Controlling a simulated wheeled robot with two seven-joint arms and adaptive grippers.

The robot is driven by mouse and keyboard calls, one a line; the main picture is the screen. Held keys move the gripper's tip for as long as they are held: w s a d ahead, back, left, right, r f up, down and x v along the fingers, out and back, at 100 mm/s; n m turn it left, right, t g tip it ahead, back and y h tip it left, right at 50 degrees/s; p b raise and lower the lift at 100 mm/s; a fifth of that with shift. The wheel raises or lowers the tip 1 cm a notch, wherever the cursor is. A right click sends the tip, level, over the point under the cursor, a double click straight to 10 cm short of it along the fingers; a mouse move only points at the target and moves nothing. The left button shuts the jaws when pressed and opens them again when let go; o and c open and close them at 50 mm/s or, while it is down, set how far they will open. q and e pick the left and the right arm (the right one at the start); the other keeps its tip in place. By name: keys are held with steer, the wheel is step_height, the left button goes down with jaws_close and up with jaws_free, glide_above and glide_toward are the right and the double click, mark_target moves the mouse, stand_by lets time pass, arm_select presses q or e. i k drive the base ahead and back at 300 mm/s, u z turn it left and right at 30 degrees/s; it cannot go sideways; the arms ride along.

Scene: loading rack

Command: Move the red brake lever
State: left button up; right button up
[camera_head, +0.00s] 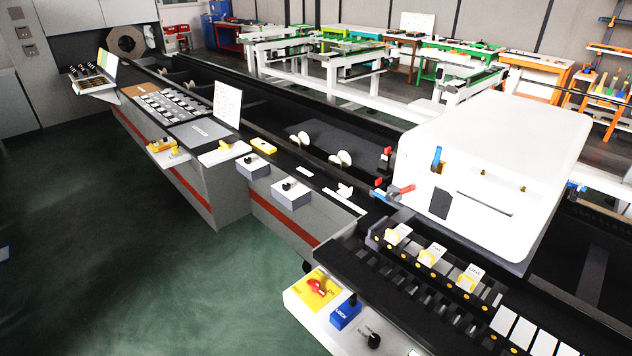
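Red parts that may be the brake lever show in a few places, and I cannot tell for sure which one it is. A red lever-like handle (318,286) lies on a yellow plate (305,297) on the near white console. A red-tipped handle (404,189) sticks out at the left side of the large white housing. A small upright post with a red top (387,152) stands just behind it. Neither of my grippers is in view, and nothing touches these parts.
A blue block (345,312) and a black knob (369,338) sit beside the yellow plate. The white housing (500,150) and a black slotted rack (400,270) with white cards stand to the right. Control boxes line the long bench. Green floor (120,230) at left is clear.

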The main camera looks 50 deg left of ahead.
mark_target(390, 196)
steer(key=u, duration=1.35)
steer(key=i, duration=0.1)
steer(key=u, duration=0.05)
